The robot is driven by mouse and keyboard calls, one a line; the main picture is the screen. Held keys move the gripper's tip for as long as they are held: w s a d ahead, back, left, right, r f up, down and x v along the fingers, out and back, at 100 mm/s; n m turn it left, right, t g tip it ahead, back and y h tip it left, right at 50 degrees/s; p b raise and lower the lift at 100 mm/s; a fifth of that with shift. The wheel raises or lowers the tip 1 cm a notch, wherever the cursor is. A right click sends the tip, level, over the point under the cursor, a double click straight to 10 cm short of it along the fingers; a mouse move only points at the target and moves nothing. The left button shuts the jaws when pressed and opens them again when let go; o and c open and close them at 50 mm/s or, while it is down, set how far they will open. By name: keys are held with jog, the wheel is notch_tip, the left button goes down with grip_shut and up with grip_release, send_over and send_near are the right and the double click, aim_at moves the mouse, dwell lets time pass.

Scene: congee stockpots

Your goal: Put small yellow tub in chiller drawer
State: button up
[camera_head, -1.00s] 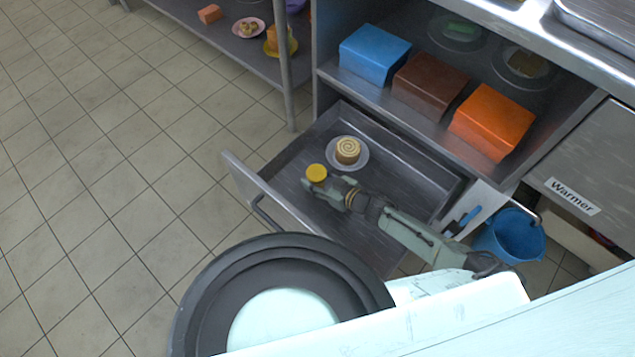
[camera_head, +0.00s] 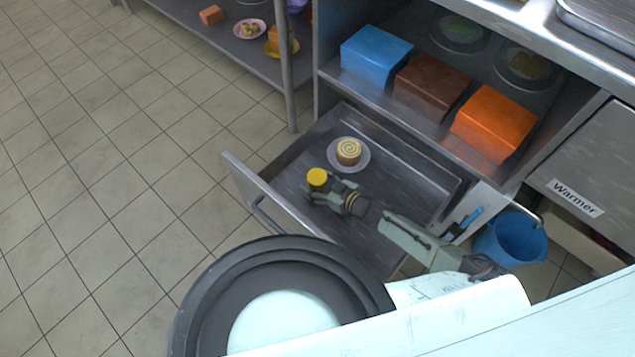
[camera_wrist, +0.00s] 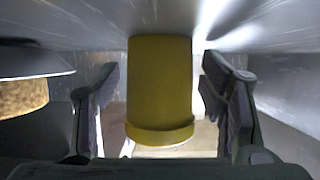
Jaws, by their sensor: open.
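The small yellow tub (camera_head: 317,178) is in the open chiller drawer (camera_head: 290,165), near its front panel. In the wrist view the yellow tub (camera_wrist: 160,85) is between my two fingers, with a visible gap on each side. My gripper (camera_head: 325,188) is low in the drawer around the tub; it is open and not touching it in the wrist view (camera_wrist: 162,105). The tub seems to rest on the drawer floor. Its far side is hidden.
A swirl roll cake (camera_head: 348,151) on a plate (camera_head: 334,165) stands in the drawer behind the tub. Blue (camera_head: 375,54), brown (camera_head: 431,84) and orange (camera_head: 492,122) boxes sit on the shelf above. A blue bucket (camera_head: 510,240) hangs at right. The drawer's right part is clear.

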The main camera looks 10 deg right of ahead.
jog(key=shift+s+d+r, duration=0.1)
jog(key=shift+r, duration=0.1)
jog(key=p+v, duration=0.1)
jog(key=v, duration=0.9)
jog(key=shift+s+d+r+p, duration=0.2)
jog(key=shift+p, duration=0.15)
jog(key=shift+s+d+r, duration=0.1)
jog(key=shift+s+d, duration=0.15)
jog(key=shift+s, duration=0.2)
